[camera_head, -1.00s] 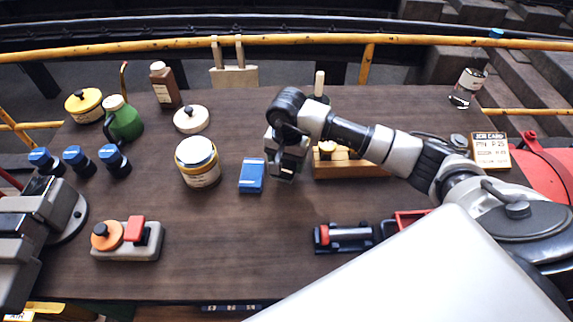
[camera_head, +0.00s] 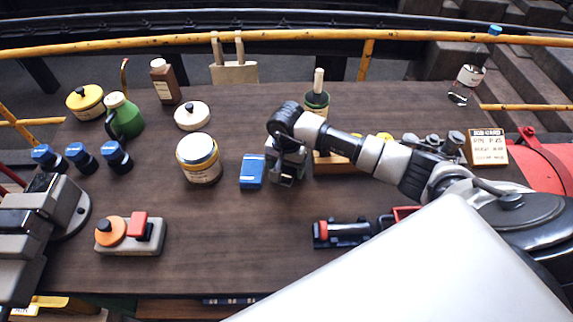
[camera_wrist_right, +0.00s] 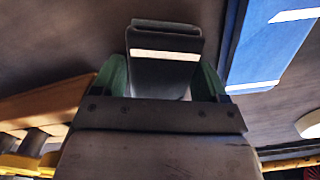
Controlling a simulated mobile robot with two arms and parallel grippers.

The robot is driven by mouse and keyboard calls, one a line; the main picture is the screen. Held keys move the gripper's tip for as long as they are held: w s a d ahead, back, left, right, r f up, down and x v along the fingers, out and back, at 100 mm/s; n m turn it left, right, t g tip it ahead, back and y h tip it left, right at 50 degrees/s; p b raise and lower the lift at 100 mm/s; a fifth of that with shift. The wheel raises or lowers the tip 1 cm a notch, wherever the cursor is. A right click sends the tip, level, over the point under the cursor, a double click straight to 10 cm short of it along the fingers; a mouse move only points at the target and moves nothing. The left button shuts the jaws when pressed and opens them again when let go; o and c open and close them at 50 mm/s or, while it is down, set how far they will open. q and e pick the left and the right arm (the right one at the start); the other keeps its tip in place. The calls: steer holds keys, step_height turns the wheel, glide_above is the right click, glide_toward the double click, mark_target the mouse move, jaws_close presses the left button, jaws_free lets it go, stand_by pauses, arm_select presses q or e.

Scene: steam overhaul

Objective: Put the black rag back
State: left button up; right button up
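The black rag (camera_wrist_right: 165,42) is a dark folded piece with a pale stripe. In the right wrist view it lies between the two green fingertips of my right gripper (camera_wrist_right: 165,80), which come up close on both its sides. Whether they press on it I cannot tell. In the head view my right gripper (camera_head: 286,165) points down at the table, just right of a blue folded rag (camera_head: 252,171). The gripper mostly hides the black rag there. My left gripper is not in view.
A cream-labelled tin (camera_head: 198,160) stands left of the blue rag. A wooden block (camera_head: 332,165) is close right of my right gripper, with a green pot (camera_head: 316,103) behind. A red-ended tool (camera_head: 342,234) lies in front. The table (camera_head: 225,240) is bare at front centre.

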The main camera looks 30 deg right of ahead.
steer(key=shift+r, duration=0.45)
step_height(320, 180, up, 11)
steer(key=b, duration=0.3)
steer(key=shift+r, duration=0.2)
steer(key=shift+s, duration=0.1)
